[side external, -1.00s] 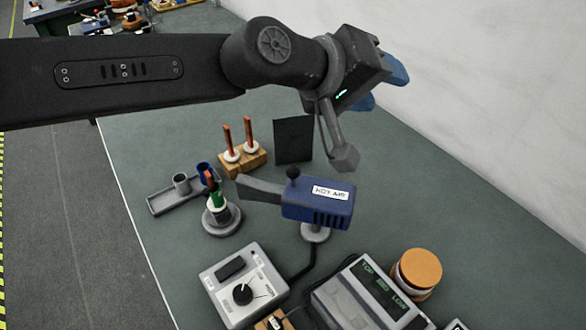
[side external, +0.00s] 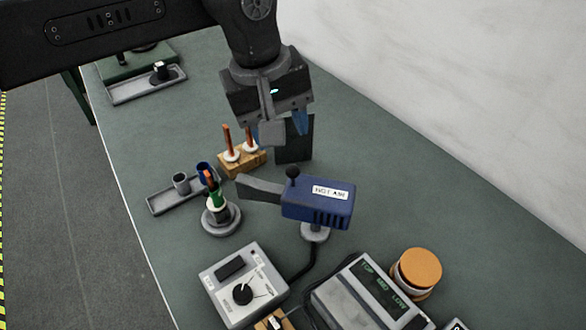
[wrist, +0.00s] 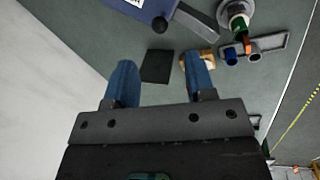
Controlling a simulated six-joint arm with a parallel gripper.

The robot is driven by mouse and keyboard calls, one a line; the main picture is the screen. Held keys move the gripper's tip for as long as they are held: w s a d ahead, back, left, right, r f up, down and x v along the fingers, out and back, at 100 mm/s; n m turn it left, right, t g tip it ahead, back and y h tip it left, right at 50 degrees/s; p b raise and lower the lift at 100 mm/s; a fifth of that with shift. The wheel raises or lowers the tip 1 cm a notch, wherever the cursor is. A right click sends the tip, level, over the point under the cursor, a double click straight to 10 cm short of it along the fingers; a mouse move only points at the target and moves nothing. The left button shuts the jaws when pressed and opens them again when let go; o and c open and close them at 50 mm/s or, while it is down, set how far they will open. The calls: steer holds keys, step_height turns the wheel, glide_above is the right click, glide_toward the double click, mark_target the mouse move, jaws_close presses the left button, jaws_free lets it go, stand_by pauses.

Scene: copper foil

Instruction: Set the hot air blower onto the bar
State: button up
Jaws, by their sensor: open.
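The hot air blower (side external: 322,203) is a blue block with a "HOT AIR" label, a dark flat nozzle pointing left and a black knob on top. It sits above a round grey foot (side external: 315,232) on the bench. In the wrist view the blower (wrist: 115,12) is at the top, cut off by the edge. I cannot tell which part is the bar.
A wooden block (side external: 243,163) with two copper-coloured rods stands left of the dark panel (side external: 296,150). A green-banded tool stand (side external: 221,218), a grey tray (side external: 163,202), a dial box (side external: 243,285), a display unit (side external: 365,290) and an orange-topped roll (side external: 418,268) surround the blower.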

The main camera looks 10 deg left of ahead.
mark_target(291, 168)
steer(key=f, duration=0.3)
steer(key=d+f, duration=0.1)
steer(key=f, duration=0.2)
steer(key=w+f, duration=0.1)
steer(key=f, duration=0.3)
steer(key=shift+d+f, duration=0.1)
steer(key=shift+d, duration=0.3)
jaws_close()
